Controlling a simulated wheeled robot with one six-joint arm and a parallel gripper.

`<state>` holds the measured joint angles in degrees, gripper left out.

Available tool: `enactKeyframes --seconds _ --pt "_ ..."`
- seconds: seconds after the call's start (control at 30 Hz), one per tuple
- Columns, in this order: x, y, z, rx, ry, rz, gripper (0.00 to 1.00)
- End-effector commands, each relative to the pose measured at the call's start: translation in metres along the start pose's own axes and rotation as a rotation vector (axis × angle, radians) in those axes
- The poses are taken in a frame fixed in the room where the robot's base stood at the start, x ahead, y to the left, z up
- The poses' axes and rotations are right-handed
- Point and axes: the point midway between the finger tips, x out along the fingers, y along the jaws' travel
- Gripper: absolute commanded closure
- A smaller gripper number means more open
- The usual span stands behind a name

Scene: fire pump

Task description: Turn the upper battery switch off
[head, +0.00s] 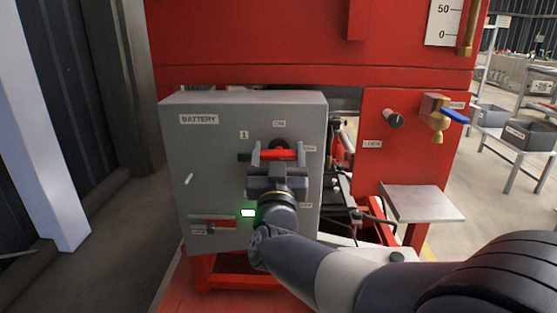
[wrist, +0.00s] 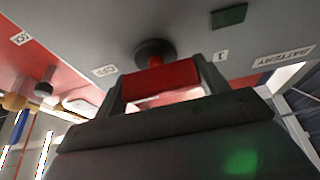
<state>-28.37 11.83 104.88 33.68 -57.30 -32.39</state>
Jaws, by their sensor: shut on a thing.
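The grey battery box (head: 215,130) stands left of centre in the head view, with a BATTERY label. Its upper switch has a red handle (head: 279,154) on a dark round hub (head: 280,143). The handle lies about level, below the ON label (head: 279,124); another label, reading OFF in the wrist view (wrist: 104,71), is beside it. My gripper (head: 278,157) is shut on the red handle, one finger at each side. The wrist view also shows the handle (wrist: 160,78) between the fingers. My wrist hides part of the panel below.
To the right are a black knob (head: 393,118), a brass valve with a blue lever (head: 455,116) and a grey shelf plate (head: 422,203). Open floor lies left of the box.

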Motion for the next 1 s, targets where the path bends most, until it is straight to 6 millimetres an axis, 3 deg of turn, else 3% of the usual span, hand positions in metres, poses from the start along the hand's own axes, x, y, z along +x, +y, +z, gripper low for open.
enactKeyframes --seconds 0.47,0.5,0.73,1.0 --pt "0.0003 0.0000 -0.0002 0.017 0.000 0.006 0.54" --pt "0.0003 0.0000 -0.0002 0.017 0.000 0.006 0.28" --pt "0.0002 0.0000 -0.0001 0.015 0.000 0.006 0.10" --pt "-0.0012 -0.0002 -0.0001 0.014 0.000 0.005 0.09"
